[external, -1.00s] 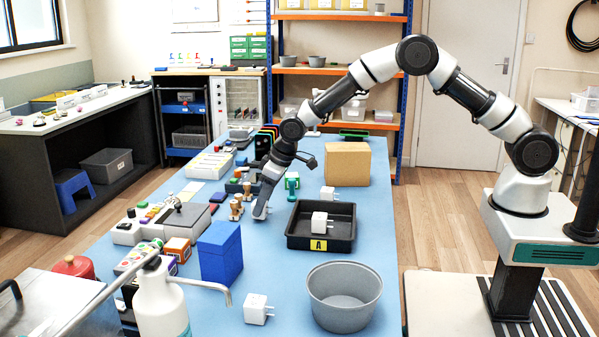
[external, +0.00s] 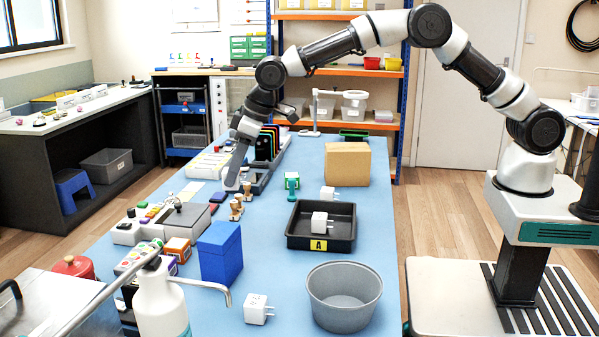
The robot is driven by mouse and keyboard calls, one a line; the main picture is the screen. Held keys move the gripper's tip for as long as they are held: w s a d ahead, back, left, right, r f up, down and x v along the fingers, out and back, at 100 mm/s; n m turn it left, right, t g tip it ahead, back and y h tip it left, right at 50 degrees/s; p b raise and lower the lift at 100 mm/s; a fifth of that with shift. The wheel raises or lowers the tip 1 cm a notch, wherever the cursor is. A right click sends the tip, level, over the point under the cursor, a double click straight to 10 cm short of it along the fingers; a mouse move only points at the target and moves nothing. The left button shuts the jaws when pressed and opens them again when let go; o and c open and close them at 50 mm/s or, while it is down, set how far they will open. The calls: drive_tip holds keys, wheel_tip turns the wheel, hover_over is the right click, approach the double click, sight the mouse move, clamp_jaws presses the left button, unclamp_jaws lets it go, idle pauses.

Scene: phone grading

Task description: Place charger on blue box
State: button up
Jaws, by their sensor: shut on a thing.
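The blue box (external: 220,255) stands upright on the near left part of the table. One white charger (external: 257,309) lies at the near edge, right of the blue box. Another white charger (external: 320,222) sits in the black tray (external: 347,243) labelled A. A third white charger (external: 328,193) stands on the table behind that tray. My gripper (external: 232,186) points down over the table's left side, well behind the blue box, beside small wooden figures. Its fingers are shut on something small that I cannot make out. All three visible chargers are apart from it.
A grey bowl (external: 344,298) stands at the near right and a cardboard box (external: 347,164) at the back right. A pump bottle (external: 160,300) and a grey control box (external: 165,224) crowd the left. Bare blue mat lies between blue box and black tray.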

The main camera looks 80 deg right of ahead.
drive_tip(key=a+r+n+y+p, duration=0.1)
drive_tip(key=a+r+p, duration=0.15)
drive_tip(key=a, duration=0.45)
drive_tip(key=a+r+n+p, duration=0.1)
drive_tip(key=a+r, duration=0.3)
drive_tip(key=a, duration=0.3)
hover_over(210, 233)
drive_tip(key=s, duration=0.2)
drive_tip(key=shift+n+g, duration=0.3)
drive_tip(key=f, duration=0.5)
drive_tip(key=shift+w+d+f, duration=0.15)
drive_tip(key=shift+d+f, duration=0.25)
drive_tip(key=shift+f, duration=2.4)
drive_tip(key=o, duration=1.1)
